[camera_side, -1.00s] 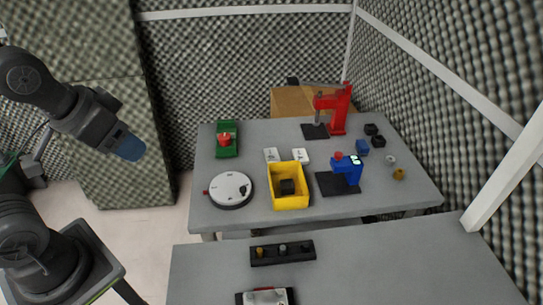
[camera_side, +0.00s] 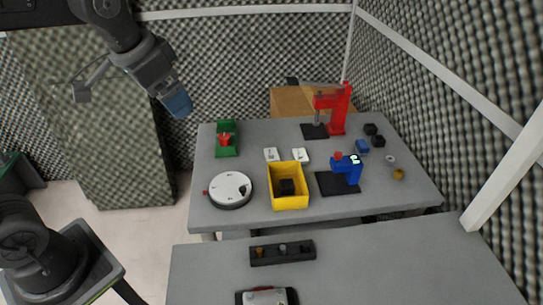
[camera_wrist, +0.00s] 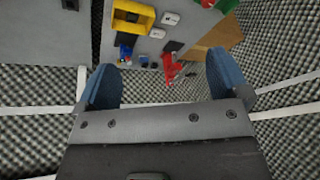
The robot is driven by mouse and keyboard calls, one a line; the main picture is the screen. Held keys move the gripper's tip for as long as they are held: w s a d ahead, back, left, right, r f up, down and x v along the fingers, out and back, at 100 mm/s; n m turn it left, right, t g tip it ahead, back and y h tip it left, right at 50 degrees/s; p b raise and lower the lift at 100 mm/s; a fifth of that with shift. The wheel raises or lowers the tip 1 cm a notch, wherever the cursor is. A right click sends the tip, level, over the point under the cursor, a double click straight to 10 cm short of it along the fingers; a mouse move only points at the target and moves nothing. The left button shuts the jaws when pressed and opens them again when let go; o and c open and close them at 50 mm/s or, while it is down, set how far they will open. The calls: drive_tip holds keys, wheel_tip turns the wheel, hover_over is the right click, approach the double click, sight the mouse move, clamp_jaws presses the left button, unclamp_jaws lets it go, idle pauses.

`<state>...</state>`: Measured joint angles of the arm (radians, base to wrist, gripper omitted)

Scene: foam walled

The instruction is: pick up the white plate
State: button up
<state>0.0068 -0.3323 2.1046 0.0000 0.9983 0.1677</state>
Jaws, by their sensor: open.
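Two small white rectangular plates, a left one (camera_side: 271,155) and a right one (camera_side: 301,156), lie flat on the grey table behind the yellow bin. I cannot tell which is the task's plate. Both show in the wrist view, one (camera_wrist: 170,18) near the top and one (camera_wrist: 157,33) just below it. A round white disc (camera_side: 230,188) on a dark base sits left of the bin. My gripper (camera_side: 178,103) is above and left of the table's back left corner, away from the plates. In the wrist view its blue fingers (camera_wrist: 165,80) are wide apart with nothing between them.
The yellow bin (camera_side: 290,205) holds a dark block. A green fixture (camera_side: 227,150) stands at the back left, a red press (camera_side: 338,112) at the back right, a blue press (camera_side: 348,172) right of the bin. Several small parts lie at right. A nearer table (camera_side: 380,262) holds a black rack (camera_side: 282,253).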

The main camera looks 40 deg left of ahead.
drive_tip(key=w+f+m+g, duration=0.1)
drive_tip(key=w+m, duration=0.1)
drive_tip(key=w, duration=0.9)
drive_tip(key=m+g, duration=0.3)
drive_tip(key=m, duration=0.1)
hover_over(271, 154)
wheel_tip(271, 154, down, 16)
drive_tip(key=f, duration=0.9)
drive_tip(key=shift+w+d, duration=0.15)
drive_tip(key=shift+w, duration=0.2)
drive_tip(key=shift+s+f, duration=0.15)
drive_tip(key=shift+f, duration=1.35)
drive_tip(key=shift+s+f, duration=0.15)
drive_tip(key=shift+f, duration=1.3)
drive_tip(key=c, duration=1)
